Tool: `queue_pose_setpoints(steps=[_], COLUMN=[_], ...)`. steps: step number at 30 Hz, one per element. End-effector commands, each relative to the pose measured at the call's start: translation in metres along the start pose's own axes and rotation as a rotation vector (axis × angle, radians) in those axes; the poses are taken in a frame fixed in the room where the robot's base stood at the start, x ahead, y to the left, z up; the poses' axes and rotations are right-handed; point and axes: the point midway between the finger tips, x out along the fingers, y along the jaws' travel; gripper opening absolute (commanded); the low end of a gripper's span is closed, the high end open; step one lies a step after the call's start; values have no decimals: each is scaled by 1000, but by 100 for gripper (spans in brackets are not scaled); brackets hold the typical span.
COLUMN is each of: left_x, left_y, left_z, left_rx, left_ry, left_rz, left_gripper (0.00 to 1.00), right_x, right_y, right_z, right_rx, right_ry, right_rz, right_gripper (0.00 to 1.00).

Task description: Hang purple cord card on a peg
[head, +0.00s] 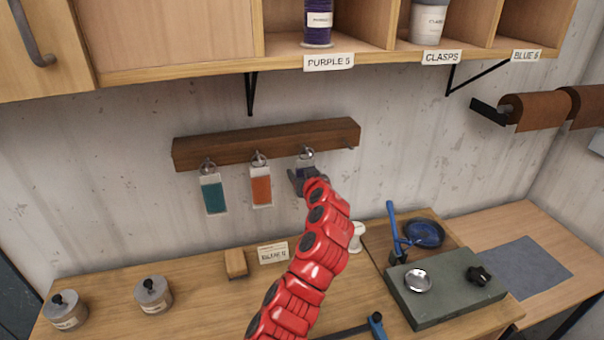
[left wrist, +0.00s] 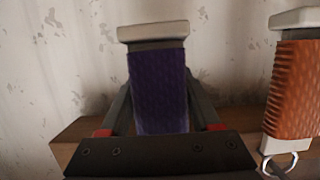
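The purple cord card (head: 305,172) is upright at the right-hand peg position of the dark wooden peg rail (head: 228,149). Its pale top is at the peg, but I cannot tell whether the peg bears it. My left gripper (head: 307,182) is shut on the card from the front, and my arm hides its lower part. In the left wrist view, upside down, the purple card (left wrist: 158,92) stands between the two fingers, which touch its sides. The orange cord card (left wrist: 296,90) hangs beside it. My right gripper is out of view.
A teal cord card (head: 213,193) hangs left of the orange one (head: 261,189). The shelf (head: 180,78) overhangs above. Jars, a wooden block and a green slab (head: 440,293) stand on the bench.

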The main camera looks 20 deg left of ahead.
Motion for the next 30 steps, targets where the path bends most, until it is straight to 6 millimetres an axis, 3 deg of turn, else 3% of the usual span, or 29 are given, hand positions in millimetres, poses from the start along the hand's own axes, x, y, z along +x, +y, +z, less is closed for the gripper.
queue_pose_setpoints(steps=[1, 6, 19, 30], left_x=[0, 0, -6, -61], left_y=[0, 0, 0, 1], left_z=[0, 0, 1, 4], left_rx=[0, 0, 0, 0], left_ry=[0, 0, 2, 5], left_rz=[0, 0, -1, 4], left_gripper=[72, 98, 98, 98], right_x=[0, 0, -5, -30], right_y=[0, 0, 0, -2], right_z=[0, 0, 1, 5], right_rx=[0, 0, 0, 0], right_ry=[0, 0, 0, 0], right_rz=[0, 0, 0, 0], right_gripper=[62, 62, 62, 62])
